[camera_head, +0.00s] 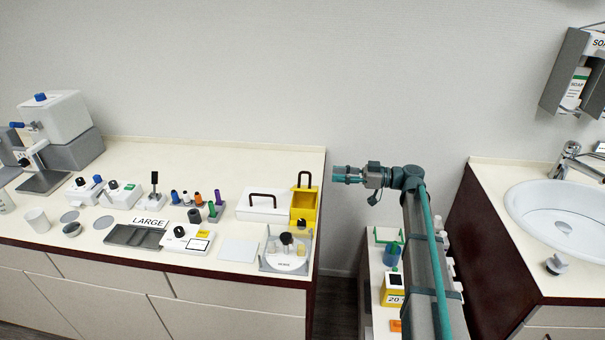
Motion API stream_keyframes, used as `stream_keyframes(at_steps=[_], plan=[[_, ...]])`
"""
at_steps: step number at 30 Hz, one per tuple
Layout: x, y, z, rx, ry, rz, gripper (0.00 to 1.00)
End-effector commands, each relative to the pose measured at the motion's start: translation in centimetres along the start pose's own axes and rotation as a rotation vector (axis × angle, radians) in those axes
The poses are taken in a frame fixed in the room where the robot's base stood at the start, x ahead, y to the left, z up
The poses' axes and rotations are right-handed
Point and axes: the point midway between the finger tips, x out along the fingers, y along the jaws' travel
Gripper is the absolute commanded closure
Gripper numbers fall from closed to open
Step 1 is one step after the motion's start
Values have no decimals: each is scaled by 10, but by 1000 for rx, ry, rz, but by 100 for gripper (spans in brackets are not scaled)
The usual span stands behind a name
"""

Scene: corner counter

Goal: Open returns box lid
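No thing in view carries a readable "returns" label, so I cannot tell for certain which is the returns box. A white low box (250,213) with a dark arched handle (263,196) lies on the right part of the left counter. A yellow box (311,203) with a dark handle stands right beside it at the counter's right end. My gripper (340,174) points left, to the right of the yellow box and apart from it. It appears to hold nothing. Its fingers are too small to tell whether they are open or shut.
A clear round-based device (286,262) stands in front of the yellow box. Several knobs, small bottles and a LARGE sign (149,222) fill the left counter (200,155). A lower shelf with a yellow-white box (393,297) lies below my arm. A sink (565,212) is at right.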

Motion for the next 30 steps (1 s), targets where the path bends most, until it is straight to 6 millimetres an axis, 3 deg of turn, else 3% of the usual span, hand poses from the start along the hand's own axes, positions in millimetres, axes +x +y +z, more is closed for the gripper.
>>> stream_keyframes(at_steps=[8,24,30], plan=[[9,-4,-2,-110,4,-12,65],[91,-5,-3,-105,3,-12,65],[106,-5,-1,-106,3,-10,65]])
